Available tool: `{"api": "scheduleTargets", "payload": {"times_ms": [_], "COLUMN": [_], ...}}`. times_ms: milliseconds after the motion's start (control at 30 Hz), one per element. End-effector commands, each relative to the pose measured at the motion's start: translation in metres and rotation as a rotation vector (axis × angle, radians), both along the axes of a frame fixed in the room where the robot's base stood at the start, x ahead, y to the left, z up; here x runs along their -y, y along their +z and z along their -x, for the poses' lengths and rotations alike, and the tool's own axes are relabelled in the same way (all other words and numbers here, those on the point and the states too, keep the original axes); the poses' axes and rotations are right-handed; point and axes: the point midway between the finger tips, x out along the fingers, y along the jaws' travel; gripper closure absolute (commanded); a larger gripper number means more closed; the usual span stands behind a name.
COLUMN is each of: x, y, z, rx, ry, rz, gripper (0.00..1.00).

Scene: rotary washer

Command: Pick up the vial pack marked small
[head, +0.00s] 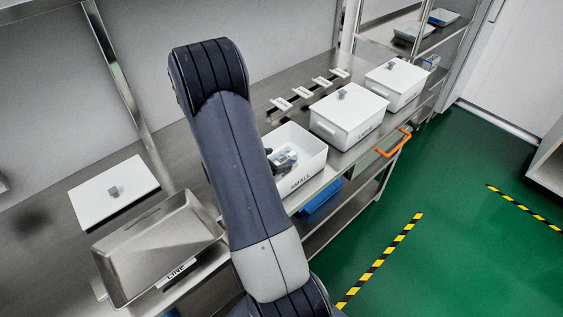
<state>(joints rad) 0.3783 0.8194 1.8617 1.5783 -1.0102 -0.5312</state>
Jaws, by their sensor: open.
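An open white box (309,165) with the word SMALL on its front stands on the steel bench, just right of my arm. Inside it lies a small grey, dark and bluish object (284,158), partly hidden by my arm. It may be the vial pack, but it is too small to tell and I can read no mark on it. My arm crosses the middle of the view and covers the box's left part.
Two lidded white boxes (348,114) stand farther right on the bench (160,150). A loose white lid (95,203) lies at left, beside a steel unit (150,250). Small label cards (302,92) line the back. An orange handle (393,148) sticks out at the bench's right edge. Green floor is clear at right.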

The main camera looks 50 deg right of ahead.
Motion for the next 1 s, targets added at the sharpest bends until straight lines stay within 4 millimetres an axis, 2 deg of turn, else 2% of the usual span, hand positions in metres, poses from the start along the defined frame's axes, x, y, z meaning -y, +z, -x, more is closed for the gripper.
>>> {"api": "scheduleTargets", "payload": {"times_ms": [100,333,933,1000], "x": [0.0068,0.0070,0.0068,0.0069], "y": [-0.0037,-0.0043,-0.0041,-0.0039], "z": [0.0009,0.0006,0.0008,0.0007], "rx": [0.000,0.001,0.001,0.000], "ry": [0.000,0.002,0.001,0.001], "rz": [-0.001,-0.001,-0.001,0.000], "gripper": [0.30,0.31,0.80,0.80]}}
